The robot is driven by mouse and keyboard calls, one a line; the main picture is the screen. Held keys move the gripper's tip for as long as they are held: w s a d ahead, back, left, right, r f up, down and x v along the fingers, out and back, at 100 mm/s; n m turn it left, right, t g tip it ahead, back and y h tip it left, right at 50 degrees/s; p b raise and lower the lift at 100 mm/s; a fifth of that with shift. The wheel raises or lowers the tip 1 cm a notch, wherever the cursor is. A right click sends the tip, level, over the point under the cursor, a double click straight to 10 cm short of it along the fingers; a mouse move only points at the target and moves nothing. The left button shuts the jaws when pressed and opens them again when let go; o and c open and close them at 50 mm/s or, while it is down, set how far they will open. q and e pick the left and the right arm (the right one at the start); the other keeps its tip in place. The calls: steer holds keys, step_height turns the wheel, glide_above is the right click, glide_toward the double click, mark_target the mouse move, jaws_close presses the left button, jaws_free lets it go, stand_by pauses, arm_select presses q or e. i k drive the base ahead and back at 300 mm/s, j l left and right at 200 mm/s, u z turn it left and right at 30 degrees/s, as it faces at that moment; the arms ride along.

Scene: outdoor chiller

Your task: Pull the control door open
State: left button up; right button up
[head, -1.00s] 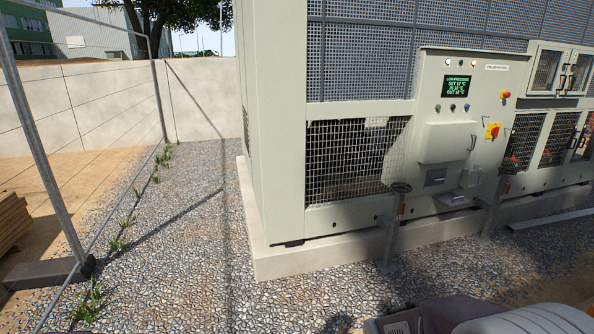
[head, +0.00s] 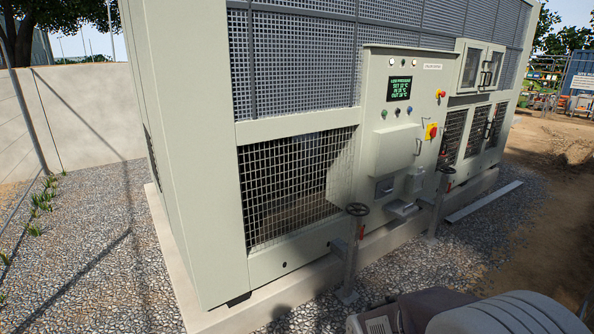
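The control door (head: 391,132) is a pale grey-green panel on the front of the chiller (head: 200,150). It looks closed and flush. It carries a lit green display (head: 399,88), small lamps and buttons, and a dark handle (head: 419,146) near its right edge. A red and yellow switch (head: 431,131) and a red button (head: 440,94) sit to the right of the display. Neither gripper shows in the head view. A grey and dark part of my own body fills the lower right corner.
Two posts with handwheels (head: 357,209) (head: 447,170) stand in front of the chiller's concrete plinth (head: 256,306), near the panel. A metal channel (head: 482,202) lies on the gravel to the right. Open gravel (head: 90,265) lies left of the chiller, and bare ground extends at right.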

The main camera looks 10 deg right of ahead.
mark_target(397, 150)
steer(key=i+l+z, duration=0.5)
steer(key=i+z, duration=1.2)
steer(key=i+j+z, duration=0.4)
steer(key=i+u, duration=0.25)
steer(key=i, duration=0.25)
steer(key=i+l+u, duration=0.2)
steer(key=i, duration=0.25)
steer(key=i+l+u, duration=0.25)
steer(key=i, duration=0.25)
